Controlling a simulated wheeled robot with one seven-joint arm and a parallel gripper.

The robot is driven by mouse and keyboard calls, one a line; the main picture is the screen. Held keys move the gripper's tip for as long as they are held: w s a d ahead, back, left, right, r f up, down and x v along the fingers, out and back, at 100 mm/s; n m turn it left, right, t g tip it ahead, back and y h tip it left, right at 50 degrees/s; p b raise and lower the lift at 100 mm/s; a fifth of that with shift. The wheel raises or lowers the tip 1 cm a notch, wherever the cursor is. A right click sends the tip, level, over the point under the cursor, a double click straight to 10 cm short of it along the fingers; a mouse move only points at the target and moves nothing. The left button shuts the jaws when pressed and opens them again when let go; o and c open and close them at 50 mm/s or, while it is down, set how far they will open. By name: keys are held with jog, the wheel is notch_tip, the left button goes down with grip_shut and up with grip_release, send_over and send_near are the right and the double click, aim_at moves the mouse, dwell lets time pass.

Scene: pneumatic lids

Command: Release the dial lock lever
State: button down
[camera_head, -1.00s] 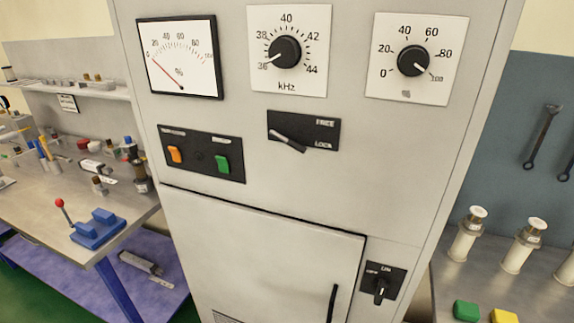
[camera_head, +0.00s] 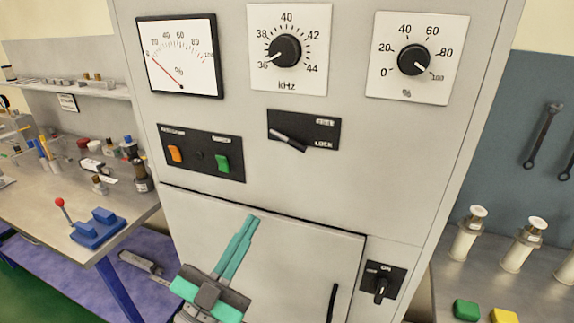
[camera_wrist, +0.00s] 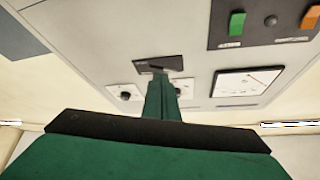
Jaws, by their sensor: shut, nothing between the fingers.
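The dial lock lever (camera_head: 288,142) is a grey handle on a black plate (camera_head: 326,130) marked LOCK at the lower right; its upper label is blurred now. The lever slants down to the right, its end near the LOCK mark. My gripper (camera_head: 248,222) has teal fingers, shut together and empty, pointing up in front of the cabinet door, below and left of the lever and apart from it in the picture. In the wrist view my green fingers (camera_wrist: 162,82) point towards the black plate (camera_wrist: 160,63) and cover part of it.
Above the plate are the kHz dial (camera_head: 285,51), the percent dial (camera_head: 413,60) and a needle meter (camera_head: 180,55). The orange switch (camera_head: 175,154) and green switch (camera_head: 222,163) sit to the left. A rotary switch (camera_head: 381,287) is at the lower right, beside the door handle (camera_head: 332,303).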

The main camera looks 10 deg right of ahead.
aim_at(289, 141)
jog(key=shift+s+d+r+m+g+h, duration=0.1)
jog(key=shift+s+r+m+g+h, duration=0.2)
jog(key=shift+r+m+h, duration=0.2)
jog(key=shift+s+d+r+m+g+h, duration=0.15)
jog(key=shift+r+m+g+h, duration=0.2)
jog(key=shift+r, duration=0.25)
jog(key=shift+w, duration=0.1)
jog(key=x, duration=1.3)
jog(key=shift+w+d+r, duration=0.2)
jog(key=shift+w, duration=0.1)
jog(key=shift+w+a+n, duration=0.1)
jog(key=shift+a+n, duration=0.05)
jog(key=shift+n, duration=0.1)
